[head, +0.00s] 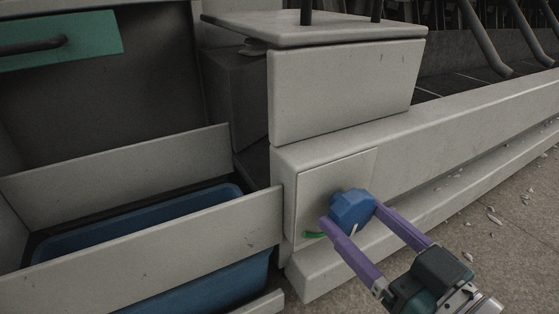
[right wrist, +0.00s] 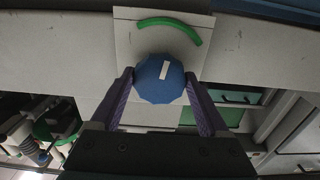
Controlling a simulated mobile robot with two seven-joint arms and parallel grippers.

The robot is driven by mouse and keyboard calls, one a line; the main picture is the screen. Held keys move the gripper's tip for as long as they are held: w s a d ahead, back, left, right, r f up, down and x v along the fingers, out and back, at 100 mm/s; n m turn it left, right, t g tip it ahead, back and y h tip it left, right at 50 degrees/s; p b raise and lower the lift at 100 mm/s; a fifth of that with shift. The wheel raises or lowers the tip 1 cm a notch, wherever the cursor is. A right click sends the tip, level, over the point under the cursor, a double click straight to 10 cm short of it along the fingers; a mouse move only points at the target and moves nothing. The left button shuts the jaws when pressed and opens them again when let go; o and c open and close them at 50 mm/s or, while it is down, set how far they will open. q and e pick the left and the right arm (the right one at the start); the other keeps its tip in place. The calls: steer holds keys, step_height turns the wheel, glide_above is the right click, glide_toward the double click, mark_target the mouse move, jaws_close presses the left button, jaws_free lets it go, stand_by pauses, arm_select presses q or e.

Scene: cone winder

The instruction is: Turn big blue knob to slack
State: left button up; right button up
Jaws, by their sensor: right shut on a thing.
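The big blue knob (head: 351,209) sits on a pale panel (head: 318,187) at the corner of the machine. In the right wrist view the knob (right wrist: 160,79) is many-sided and has a white pointer mark on its face. A green arc (right wrist: 170,28) is marked on the panel beside the knob; a bit of the green arc (head: 314,235) shows left of the knob in the head view. My right gripper (head: 349,213) has its purple fingers on both sides of the knob, shut on it. My left gripper is not in view.
An open drawer (head: 150,247) with a blue bin (head: 140,225) stands out left of the panel. A teal drawer front (head: 60,42) with a dark handle is at upper left. Bare floor with pale scraps lies at the right.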

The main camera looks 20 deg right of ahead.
steer(key=shift+n, duration=0.3)
steer(key=n+p, duration=0.2)
steer(key=n, duration=0.1)
steer(key=shift+r, duration=0.1)
steer(key=n+p, duration=0.1)
steer(key=n, duration=0.4)
steer(key=shift+d+p, duration=0.1)
steer(key=shift+p, duration=0.2)
steer(key=n, duration=0.5)
steer(key=shift+p, duration=0.3)
steer(key=n, duration=0.3)
steer(key=shift+n, duration=1.8)
steer(key=o, duration=1.2)
